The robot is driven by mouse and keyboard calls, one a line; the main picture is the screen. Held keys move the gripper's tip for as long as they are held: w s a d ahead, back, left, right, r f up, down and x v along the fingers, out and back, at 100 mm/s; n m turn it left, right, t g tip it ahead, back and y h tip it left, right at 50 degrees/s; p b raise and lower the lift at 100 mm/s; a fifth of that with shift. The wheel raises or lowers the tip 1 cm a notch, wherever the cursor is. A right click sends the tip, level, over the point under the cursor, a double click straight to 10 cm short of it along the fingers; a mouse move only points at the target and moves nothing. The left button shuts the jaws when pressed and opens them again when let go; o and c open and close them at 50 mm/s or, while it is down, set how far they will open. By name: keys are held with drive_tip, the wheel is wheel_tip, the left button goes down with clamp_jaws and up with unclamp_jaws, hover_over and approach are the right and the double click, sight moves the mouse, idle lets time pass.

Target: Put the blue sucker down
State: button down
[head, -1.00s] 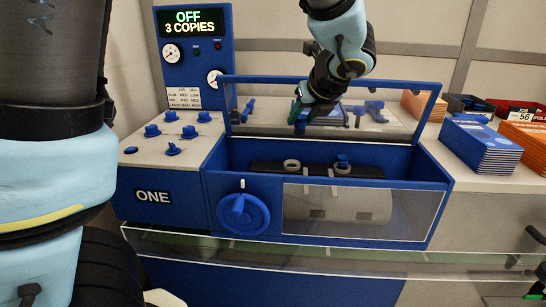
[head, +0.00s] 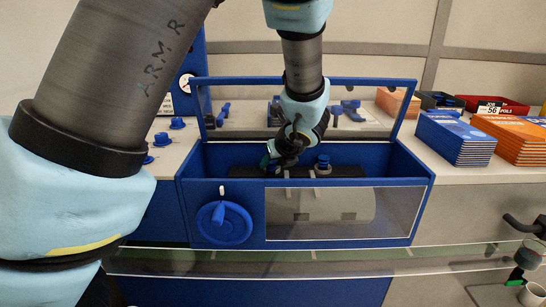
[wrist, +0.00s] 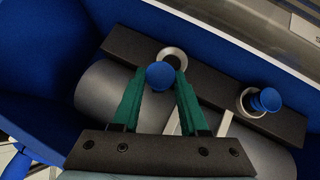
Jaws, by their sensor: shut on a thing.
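My gripper (wrist: 160,95) is shut on a blue sucker (wrist: 159,76), which sits between the green fingertips in the wrist view. Just beyond it is a pale ring (wrist: 173,58) on a black bar (wrist: 130,48). The sucker overlaps the ring's near edge in the picture; whether they touch I cannot tell. A second blue sucker (wrist: 267,99) stands in another ring to the right on the same bar. It also shows in the head view (head: 323,160). There my gripper (head: 272,162) is low inside the blue machine (head: 188,190), and the held sucker and left ring are hidden.
A raised clear lid (head: 405,110) stands behind the trough and a clear front panel (head: 385,212) closes its front. A blue knob (head: 223,222) is at left. Several blue suckers (head: 177,123) stand on the left counter. Booklet stacks (head: 450,138) are at right.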

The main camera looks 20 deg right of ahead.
drive_tip(key=shift+w+d, duration=0.3)
drive_tip(key=shift+w, duration=0.3)
drive_tip(key=w, duration=0.1)
drive_tip(key=w+d+p, duration=0.1)
drive_tip(key=shift+w+d+r, duration=0.1)
drive_tip(key=shift+w+r, duration=0.05)
drive_tip(key=shift+w, duration=0.15)
drive_tip(key=shift+w+d+f, duration=0.15)
drive_tip(key=shift+w+f, duration=0.1)
drive_tip(key=shift+f, duration=0.5)
drive_tip(key=shift+f, duration=0.1)
drive_tip(key=shift+f, duration=0.15)
drive_tip(key=shift+c, duration=2.2)
unclamp_jaws()
